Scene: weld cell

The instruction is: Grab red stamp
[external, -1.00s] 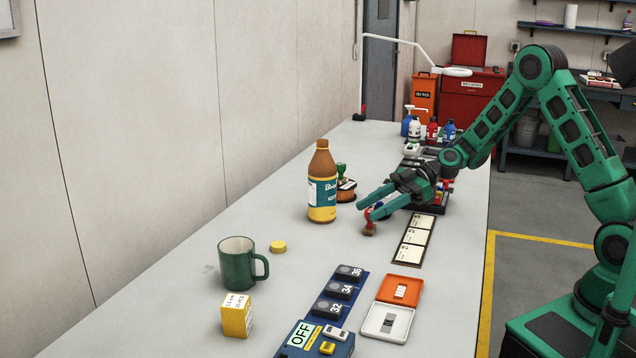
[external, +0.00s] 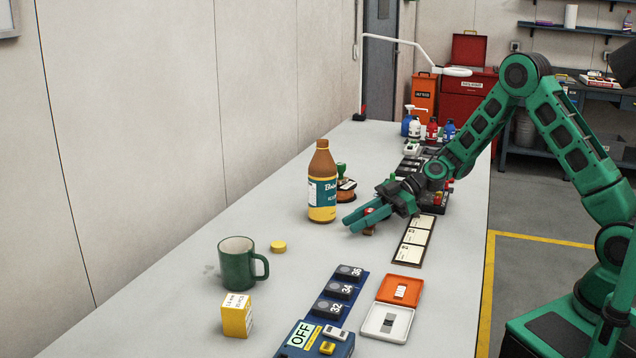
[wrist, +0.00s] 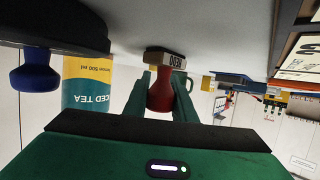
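The red stamp (wrist: 162,92) has a red handle and a brown block with lettering. In the wrist view, which is upside down, it stands between the two fingers of my gripper (wrist: 162,98). The fingers lie close on either side of the handle; contact is not clear. In the external view my gripper (external: 362,217) is low over the table, with its fingers apart around the stamp (external: 369,211). The fingers partly hide the handle there; a bit of the brown base shows below.
A brown bottle (external: 322,188) stands just left of my gripper, with a green-handled stamp (external: 341,171) behind it. A label strip (external: 413,240) lies to the right. A green mug (external: 237,264) stands nearer the camera. A blue handle (wrist: 35,80) shows in the wrist view.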

